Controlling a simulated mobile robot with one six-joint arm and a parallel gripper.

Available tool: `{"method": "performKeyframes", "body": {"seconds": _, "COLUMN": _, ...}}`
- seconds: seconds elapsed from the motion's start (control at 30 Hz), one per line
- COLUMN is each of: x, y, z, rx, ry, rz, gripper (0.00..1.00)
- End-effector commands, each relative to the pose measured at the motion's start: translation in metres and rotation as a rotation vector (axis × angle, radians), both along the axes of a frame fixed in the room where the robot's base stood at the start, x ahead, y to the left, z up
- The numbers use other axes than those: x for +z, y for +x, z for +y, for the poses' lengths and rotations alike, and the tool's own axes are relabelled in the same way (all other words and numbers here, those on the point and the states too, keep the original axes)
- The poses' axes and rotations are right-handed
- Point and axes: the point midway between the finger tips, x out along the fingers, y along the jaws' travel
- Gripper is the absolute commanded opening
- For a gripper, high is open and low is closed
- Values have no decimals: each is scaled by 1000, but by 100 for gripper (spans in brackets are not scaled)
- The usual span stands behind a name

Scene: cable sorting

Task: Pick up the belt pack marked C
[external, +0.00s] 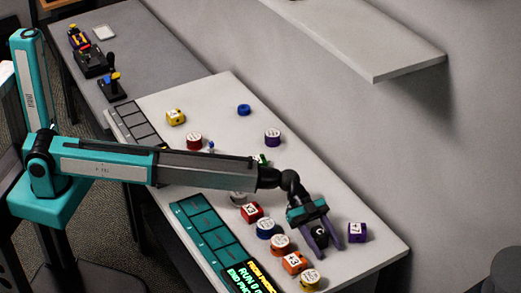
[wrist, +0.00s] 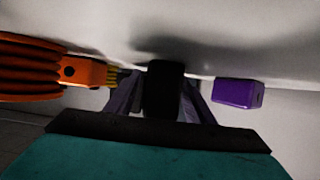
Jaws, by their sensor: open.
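A black belt pack (external: 319,232) with a small white mark, which looks like a C, sits on the white table near its right end. My gripper (external: 324,242) is low over the table, with its open purple fingers on either side of this pack. In the wrist view the dark pack (wrist: 163,88) stands between the two fingers (wrist: 161,98). The pack's mark does not show there. I cannot tell whether either finger touches it.
A purple pack (external: 357,232) stands close to the right of my gripper; it also shows in the wrist view (wrist: 238,93). An orange pack (external: 294,262) and an orange coil (external: 281,244) lie to the left. A teal panel (external: 205,232) lies along the table's front.

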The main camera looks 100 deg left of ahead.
Motion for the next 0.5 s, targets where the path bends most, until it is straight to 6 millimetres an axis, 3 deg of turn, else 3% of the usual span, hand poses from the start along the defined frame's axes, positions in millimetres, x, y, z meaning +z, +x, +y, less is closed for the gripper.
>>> {"method": "performKeyframes", "body": {"seconds": 0.33, "x": 0, "y": 0, "z": 0, "rx": 0, "ry": 0, "rz": 0, "gripper": 48}}
{"method": "performKeyframes", "body": {"seconds": 0.5, "x": 0, "y": 0, "z": 0, "rx": 0, "ry": 0, "rz": 0, "gripper": 21}}
